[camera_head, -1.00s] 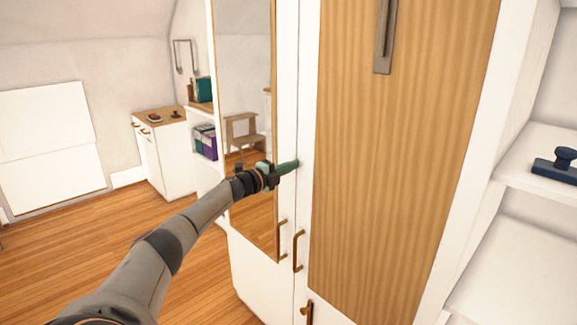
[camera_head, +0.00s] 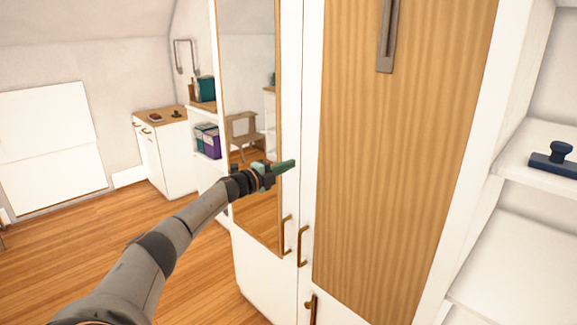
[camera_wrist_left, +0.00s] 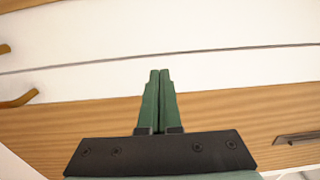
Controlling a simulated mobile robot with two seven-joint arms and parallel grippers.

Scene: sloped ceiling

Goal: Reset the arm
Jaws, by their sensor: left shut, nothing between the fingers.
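My left arm (camera_head: 165,250) reaches in from the lower left in the head view. Its green-fingered gripper (camera_head: 284,166) is shut and empty, in front of the wardrobe and above the door handles. In the left wrist view the two green fingers (camera_wrist_left: 159,85) lie side by side, pointing toward the white door edges. I cannot tell the exact gap between fingertips and wardrobe. My right gripper does not show.
The wardrobe has a mirrored door (camera_head: 248,60) and a wood-panelled door (camera_head: 400,150), with brass handles (camera_head: 302,246) below the gripper. White shelves (camera_head: 540,180) at right hold a dark blue stamp-like object (camera_head: 555,158). Open wooden floor (camera_head: 80,260) lies left.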

